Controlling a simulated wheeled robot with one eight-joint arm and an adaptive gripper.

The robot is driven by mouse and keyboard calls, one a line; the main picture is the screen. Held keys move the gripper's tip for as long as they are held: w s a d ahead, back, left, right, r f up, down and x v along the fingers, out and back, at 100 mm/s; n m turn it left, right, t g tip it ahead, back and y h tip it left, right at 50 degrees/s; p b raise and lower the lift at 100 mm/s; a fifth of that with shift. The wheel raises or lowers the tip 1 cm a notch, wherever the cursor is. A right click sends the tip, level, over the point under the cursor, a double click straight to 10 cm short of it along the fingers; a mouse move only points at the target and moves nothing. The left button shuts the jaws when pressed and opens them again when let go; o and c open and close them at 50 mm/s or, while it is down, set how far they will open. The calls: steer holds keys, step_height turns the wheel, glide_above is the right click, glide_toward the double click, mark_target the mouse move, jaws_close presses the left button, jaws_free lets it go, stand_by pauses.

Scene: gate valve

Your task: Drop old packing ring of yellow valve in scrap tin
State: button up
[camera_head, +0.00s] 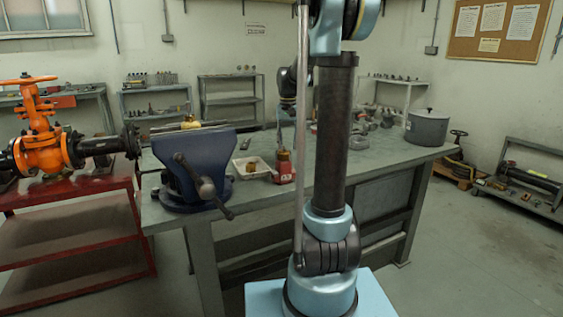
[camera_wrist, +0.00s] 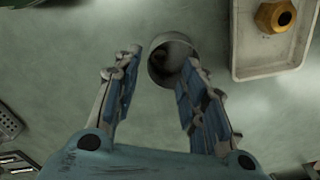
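My gripper (camera_wrist: 162,62) is open in the wrist view, with its two fingers apart and nothing held between them. A small round grey tin (camera_wrist: 154,68) with an open top stands just beyond the fingertips, and the right finger partly covers it. Something brownish lies inside the tin, too dark to name surely. I cannot make out the packing ring. In the head view, a yellow brass piece (camera_head: 190,123) sits at the blue vise (camera_head: 190,162); I cannot tell whether it is the yellow valve. My arm hides part of the bench in the head view.
A white tray (camera_wrist: 236,66) holding a brass nut (camera_wrist: 276,16) lies right of the tin. On the bench (camera_head: 380,168) stand a red bottle (camera_head: 284,170) and a large grey pot (camera_head: 428,130). An orange valve (camera_head: 40,145) stands on a red cart (camera_head: 75,198) at left.

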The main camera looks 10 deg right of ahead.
step_height(320, 180, up, 10)
steer(key=shift+r, duration=0.25)
stand_by(0.4)
